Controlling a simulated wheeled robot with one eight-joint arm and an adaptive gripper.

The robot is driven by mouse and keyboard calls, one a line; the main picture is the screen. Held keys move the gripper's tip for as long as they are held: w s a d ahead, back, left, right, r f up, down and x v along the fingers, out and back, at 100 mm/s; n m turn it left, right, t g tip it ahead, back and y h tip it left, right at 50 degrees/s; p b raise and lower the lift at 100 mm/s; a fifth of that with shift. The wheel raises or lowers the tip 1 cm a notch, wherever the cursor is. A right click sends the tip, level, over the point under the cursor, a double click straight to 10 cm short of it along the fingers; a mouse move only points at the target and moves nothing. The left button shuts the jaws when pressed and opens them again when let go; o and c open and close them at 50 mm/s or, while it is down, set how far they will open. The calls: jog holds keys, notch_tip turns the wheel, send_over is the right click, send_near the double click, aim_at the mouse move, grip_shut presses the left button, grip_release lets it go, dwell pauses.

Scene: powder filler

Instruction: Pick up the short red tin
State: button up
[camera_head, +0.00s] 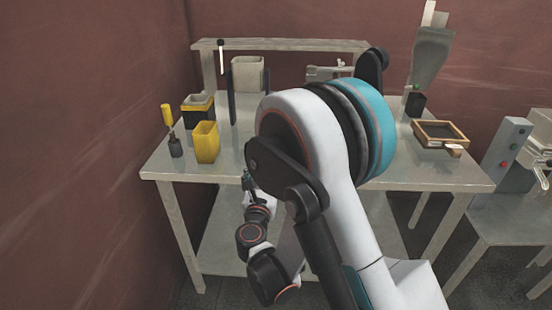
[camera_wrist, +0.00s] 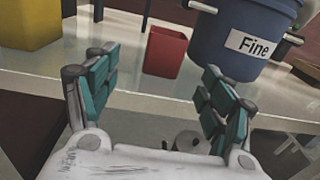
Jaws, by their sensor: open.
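The short red tin (camera_wrist: 165,52) stands upright on the table in the wrist view. It is a small open box, wider at the top, just beyond and between my fingertips. My gripper (camera_wrist: 155,75) is open and empty, its two teal-padded fingers spread apart, with a gap to the tin. In the head view my arm hides the tin, and my gripper shows only in part, small and dark, near the table's front edge.
A blue container (camera_wrist: 240,40) labelled "Fine" stands close to the right of the tin. A yellow tin (camera_wrist: 32,22) stands to the left; it also shows in the head view (camera_head: 206,143). A wooden-framed tray (camera_head: 440,134) lies at the table's right. The table's front edge is near my gripper.

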jog(key=w, duration=0.6)
jog(key=shift+w+d+f, duration=0.1)
jog(key=shift+w+d, duration=0.25)
jog(key=shift+w, duration=0.05)
jog(key=w+b, duration=0.1)
jog(key=w, duration=0.1)
jog(key=w+d+b, duration=0.1)
jog(key=w, duration=0.2)
jog(key=shift+d+f, duration=0.1)
jog(key=shift+f, duration=0.1)
jog(key=shift+w+r+b, duration=0.15)
jog(key=shift+w+b, duration=0.15)
jog(key=shift+w, duration=0.15)
jog(key=c, duration=1.2)
